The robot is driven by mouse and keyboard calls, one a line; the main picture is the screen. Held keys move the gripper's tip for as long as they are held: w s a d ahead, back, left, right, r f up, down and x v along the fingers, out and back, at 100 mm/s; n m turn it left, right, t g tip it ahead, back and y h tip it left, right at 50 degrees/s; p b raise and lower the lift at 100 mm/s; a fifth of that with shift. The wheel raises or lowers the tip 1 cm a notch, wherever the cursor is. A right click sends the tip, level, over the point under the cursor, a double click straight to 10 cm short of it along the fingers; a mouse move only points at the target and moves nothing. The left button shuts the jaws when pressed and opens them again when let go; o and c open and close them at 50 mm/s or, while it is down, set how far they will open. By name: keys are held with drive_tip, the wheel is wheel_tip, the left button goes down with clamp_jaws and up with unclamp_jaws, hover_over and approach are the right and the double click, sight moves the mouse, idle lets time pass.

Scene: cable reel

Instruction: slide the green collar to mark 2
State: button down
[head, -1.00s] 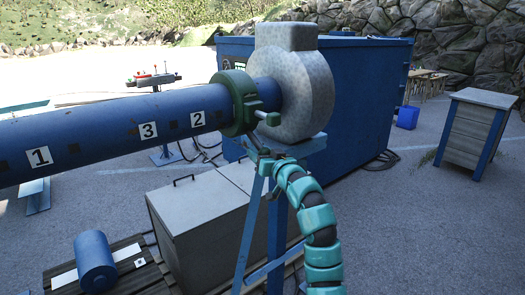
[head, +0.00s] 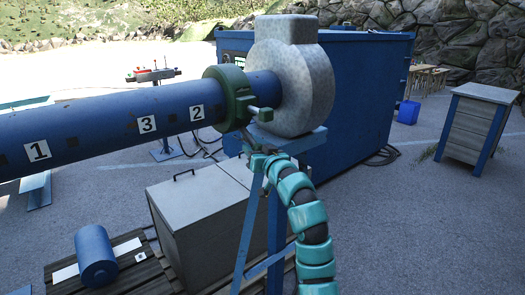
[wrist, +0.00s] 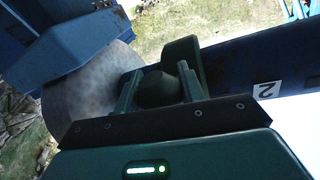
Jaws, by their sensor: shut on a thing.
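The green collar (head: 229,98) sits around the blue horizontal pipe (head: 90,128), between the mark 2 plate (head: 197,113) and the grey stone-like block at the pipe's right end. The collar's left edge is close beside mark 2, on its right. In the wrist view my gripper (wrist: 158,92) is shut on the rounded green grip of the collar (wrist: 182,55), one finger on each side. Mark 2 also shows there, to the right (wrist: 267,89). In the head view my gripper is mostly hidden below the collar, at the end of my teal arm.
Mark 3 (head: 148,124) and mark 1 (head: 37,151) lie further left on the pipe. The grey block (head: 292,80) closes the right end, on a blue stand (head: 252,215). A grey box (head: 195,215) and a pallet with a blue cylinder (head: 96,257) stand below.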

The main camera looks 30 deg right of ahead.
drive_tip(key=a+b, duration=0.2)
drive_tip(key=a, duration=0.5)
drive_tip(key=shift+s, duration=0.3)
drive_tip(key=c, duration=0.9)
unclamp_jaws()
